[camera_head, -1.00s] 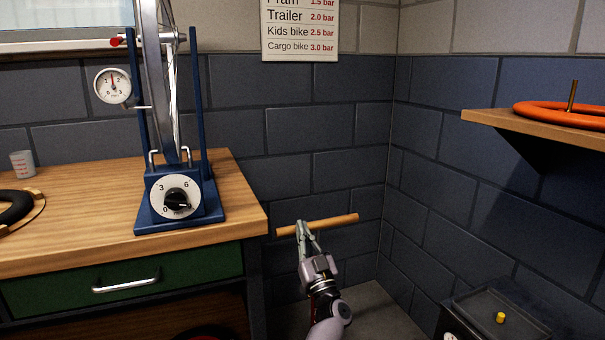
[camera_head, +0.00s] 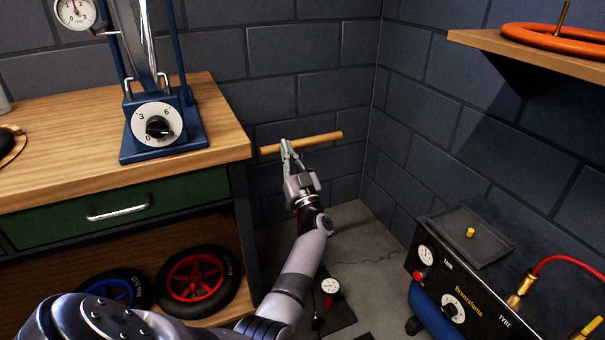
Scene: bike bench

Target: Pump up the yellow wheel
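My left gripper (camera_head: 288,150) comes in from the lower left and has its fingers closed around a wooden bar handle (camera_head: 322,138), left of the bar's middle. The handle is nearly level, in front of the dark block wall. A pump base with a small white gauge (camera_head: 329,286) stands on the floor below, partly behind my arm; the link between it and the handle is hidden. A wheel (camera_head: 147,40) stands in the blue stand on the bench, cut off by the top edge. I see no yellow on it. My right gripper is out of view.
The blue stand (camera_head: 165,138) has a dial. Below, a red-hubbed wheel (camera_head: 197,277) and a blue-hubbed wheel (camera_head: 116,289) sit on the low shelf. A compressor (camera_head: 462,288) with a tray stands at right. An orange ring (camera_head: 550,40) lies on the wall shelf.

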